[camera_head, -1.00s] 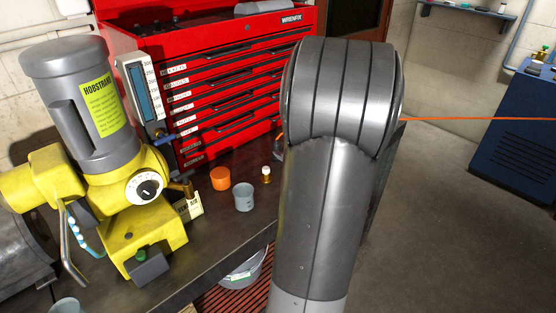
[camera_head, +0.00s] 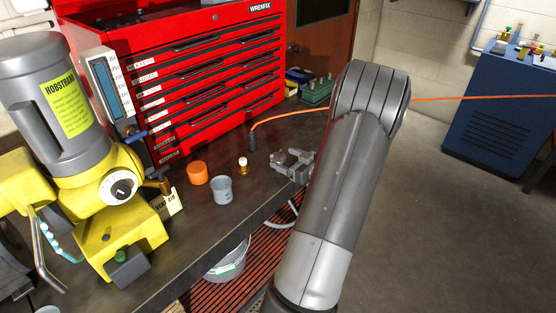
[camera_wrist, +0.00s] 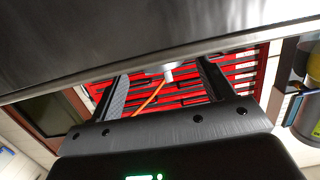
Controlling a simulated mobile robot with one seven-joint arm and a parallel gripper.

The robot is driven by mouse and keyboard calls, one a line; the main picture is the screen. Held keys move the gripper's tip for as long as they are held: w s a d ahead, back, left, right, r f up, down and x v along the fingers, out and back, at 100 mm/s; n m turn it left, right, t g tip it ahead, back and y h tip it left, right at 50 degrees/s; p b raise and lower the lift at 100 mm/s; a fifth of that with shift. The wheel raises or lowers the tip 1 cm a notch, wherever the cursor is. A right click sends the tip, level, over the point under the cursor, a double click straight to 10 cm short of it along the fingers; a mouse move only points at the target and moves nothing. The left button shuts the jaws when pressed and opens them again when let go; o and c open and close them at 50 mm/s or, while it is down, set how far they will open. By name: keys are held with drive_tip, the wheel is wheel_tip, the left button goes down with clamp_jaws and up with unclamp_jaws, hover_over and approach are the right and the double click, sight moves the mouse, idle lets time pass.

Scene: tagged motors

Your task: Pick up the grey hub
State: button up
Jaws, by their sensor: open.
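A grey, cup-shaped piece (camera_head: 221,190) stands upright on the dark bench in the head view. It is the likeliest grey hub, though its shape is small and I cannot be sure. My gripper (camera_head: 281,166) shows in the head view beside my arm link, over the front edge of the bench and to the right of this piece, apart from it. In the wrist view its two fingers (camera_wrist: 164,88) are spread wide with nothing held between them. A small pale object (camera_wrist: 168,75) shows between the fingers, farther away; I cannot tell what it is.
An orange cap (camera_head: 197,173) and a small white-topped bottle (camera_head: 243,167) stand close to the grey piece. A yellow motor machine (camera_head: 130,225) is at left, a red tool chest (camera_head: 210,75) behind. An orange cable (camera_head: 440,98) crosses at right. A bucket (camera_head: 228,262) sits below the bench.

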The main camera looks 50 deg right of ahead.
sight(278, 157)
drive_tip(key=shift+w+a+f, duration=0.1)
drive_tip(key=shift+w+f, duration=0.05)
drive_tip(key=shift+w, duration=0.75)
drive_tip(key=shift+w+a+f, duration=0.1)
drive_tip(key=shift+w+f, duration=0.1)
drive_tip(key=shift+w, duration=0.7)
drive_tip(key=shift+w+f, duration=0.15)
drive_tip(key=shift+w, duration=0.75)
drive_tip(key=c, duration=1.3)
drive_tip(key=shift+o, duration=0.2)
